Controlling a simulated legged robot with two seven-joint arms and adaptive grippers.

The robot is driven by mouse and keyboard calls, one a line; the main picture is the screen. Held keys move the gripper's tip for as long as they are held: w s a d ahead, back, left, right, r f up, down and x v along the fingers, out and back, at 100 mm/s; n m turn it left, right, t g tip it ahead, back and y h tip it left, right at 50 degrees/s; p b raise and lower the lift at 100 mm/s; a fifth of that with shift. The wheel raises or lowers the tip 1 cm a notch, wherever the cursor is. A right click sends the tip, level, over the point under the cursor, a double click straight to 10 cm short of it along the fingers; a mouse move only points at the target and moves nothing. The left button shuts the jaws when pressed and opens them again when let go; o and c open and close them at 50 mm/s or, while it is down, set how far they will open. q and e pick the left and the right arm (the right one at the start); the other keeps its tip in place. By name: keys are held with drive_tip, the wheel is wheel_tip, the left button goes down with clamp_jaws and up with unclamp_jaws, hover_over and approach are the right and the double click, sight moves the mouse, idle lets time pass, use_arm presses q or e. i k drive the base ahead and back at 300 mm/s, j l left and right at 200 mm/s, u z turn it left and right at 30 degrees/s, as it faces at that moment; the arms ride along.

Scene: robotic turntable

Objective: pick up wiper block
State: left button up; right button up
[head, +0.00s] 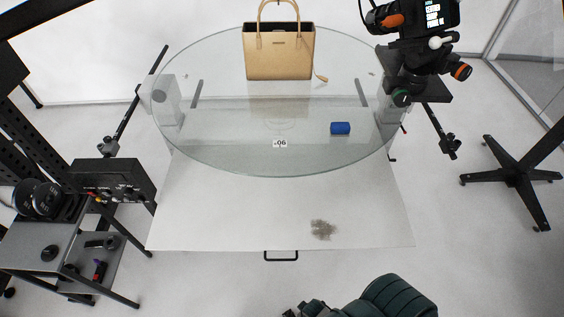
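The wiper block is most likely the small blue block (340,128). It lies on the round glass turntable (215,150), right of the middle and near the front edge. One dark green arm of mine shows at the bottom edge, right of centre, and I take it as my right arm. Its gripper (312,308) is partly cut off by the frame, so its opening is unclear. It is well apart from the blue block, on the near side. My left gripper is not in view.
A tan handbag (279,58) stands at the back of the glass. A small "06" label (280,143) is near the front. A white panel (220,215) with a grey smudge (323,229) lies below. Camera gear (415,60) stands right, a control box (112,183) left.

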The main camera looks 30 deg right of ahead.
sight(337, 129)
drive_tip(key=l+z, duration=0.1)
drive_tip(key=z, duration=1.45)
